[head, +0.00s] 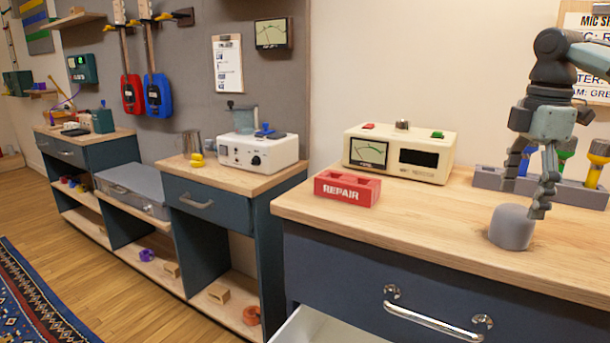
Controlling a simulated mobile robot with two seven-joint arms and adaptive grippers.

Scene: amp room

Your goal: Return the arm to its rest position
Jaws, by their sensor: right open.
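My right gripper (541,207) hangs down from the upper right over the workbench top (420,215). It is open, with its fingers seen nearly edge-on. Its tips are close to the upper right side of a grey rounded block (512,230) on the bench. I cannot tell whether they touch it. My right arm bends in from the right edge, above the bench. My left gripper is not in view.
A red REPAIR tray (347,188) and a cream meter box (400,152) stand left of the gripper. Behind it is a grey rack (488,178) with colored-collared microphones. A drawer (325,327) below the bench is partly open. The bench's middle is clear.

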